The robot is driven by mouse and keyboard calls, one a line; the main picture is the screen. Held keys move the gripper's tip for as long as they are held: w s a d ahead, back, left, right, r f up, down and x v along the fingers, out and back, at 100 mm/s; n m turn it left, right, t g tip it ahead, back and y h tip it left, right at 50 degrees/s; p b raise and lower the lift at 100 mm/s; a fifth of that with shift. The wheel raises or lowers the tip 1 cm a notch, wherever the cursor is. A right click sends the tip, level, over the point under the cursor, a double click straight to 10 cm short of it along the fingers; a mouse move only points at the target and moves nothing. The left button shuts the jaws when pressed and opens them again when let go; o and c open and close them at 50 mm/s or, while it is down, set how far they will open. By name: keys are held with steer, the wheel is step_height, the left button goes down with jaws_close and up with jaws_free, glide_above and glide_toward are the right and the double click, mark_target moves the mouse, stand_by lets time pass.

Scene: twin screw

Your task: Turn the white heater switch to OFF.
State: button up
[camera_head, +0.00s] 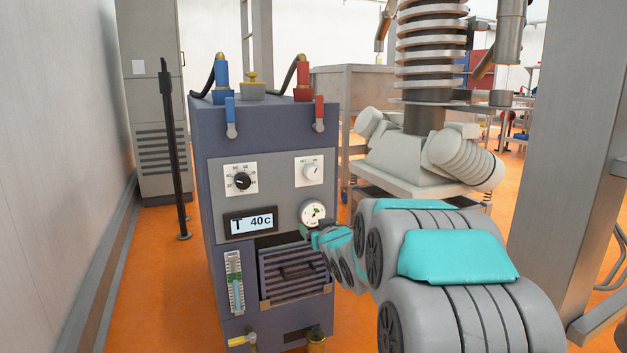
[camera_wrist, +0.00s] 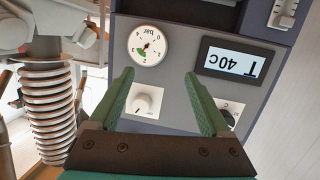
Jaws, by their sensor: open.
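The white heater switch (camera_head: 312,172) is a round knob on a white square plate, at the upper right of the grey panel on the blue-grey heater unit (camera_head: 225,165). In the wrist view, which shows the panel upside down, the white switch (camera_wrist: 146,101) lies between my two green fingers, nearer the left one. My gripper (camera_wrist: 159,73) is open and empty. In the head view my gripper (camera_head: 308,230) is in front of the panel, below the switch, by the lower edge of the gauge. The switch's pointer direction is too small to read surely.
A round pressure gauge (camera_head: 312,213) sits below the switch. A black knob (camera_head: 242,181) and a display reading 40c (camera_head: 251,221) are to its left. Red (camera_head: 319,113) and blue (camera_head: 230,116) valve levers hang above the panel. A metal post (camera_head: 580,150) stands at right.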

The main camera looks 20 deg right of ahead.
mark_target(314, 175)
steer(key=w+d+r+t+y, duration=0.1)
steer(key=w+r+t, duration=0.1)
steer(key=w+r, duration=0.1)
steer(key=w+d+r+n+t+y, duration=0.1)
steer(key=w+r+t, duration=0.1)
steer(key=w+r, duration=0.1)
steer(key=w+d+r+n+t+y, duration=0.1)
steer(key=w+d+r+t, duration=0.1)
steer(key=w+r, duration=0.1)
steer(key=shift+w+r+t, duration=0.2)
steer(key=shift+w+t, duration=0.2)
steer(key=shift+w, duration=0.45)
steer(key=shift+w+r, duration=0.25)
steer(key=shift+w, duration=0.05)
steer(key=shift+c, duration=0.3)
steer(key=shift+f, duration=0.1)
jaws_close()
